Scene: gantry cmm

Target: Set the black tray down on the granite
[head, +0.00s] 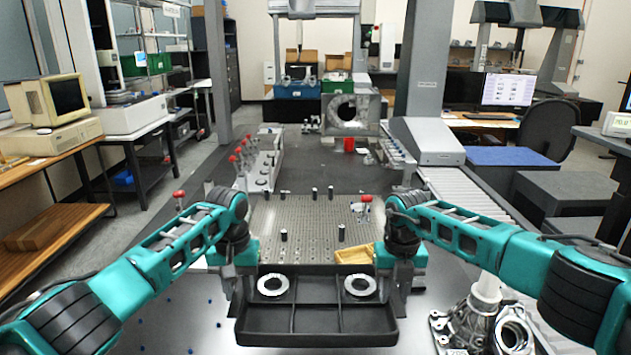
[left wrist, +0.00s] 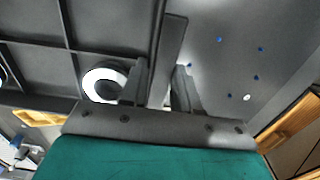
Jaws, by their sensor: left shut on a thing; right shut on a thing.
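The black tray (head: 316,339), with divided compartments, is at the front centre of the head view. Two pale metal rings lie in its rear compartments, a left ring (head: 273,294) and a right ring (head: 361,293). My left gripper (head: 244,278) is shut on the tray's left side; the left wrist view shows its fingers (left wrist: 162,88) on either side of the tray wall (left wrist: 170,50). My right gripper (head: 396,282) is shut on the tray's right side. The tray looks level. The dark granite (head: 185,310) shows beside it; whether they touch is hidden.
A perforated metal plate (head: 314,221) with short dark pins lies behind the tray. A yellow wooden box (head: 354,254) sits near its right edge. A metal housing (head: 512,335) stands at front right. The granite left of the tray is clear, with small blue dots.

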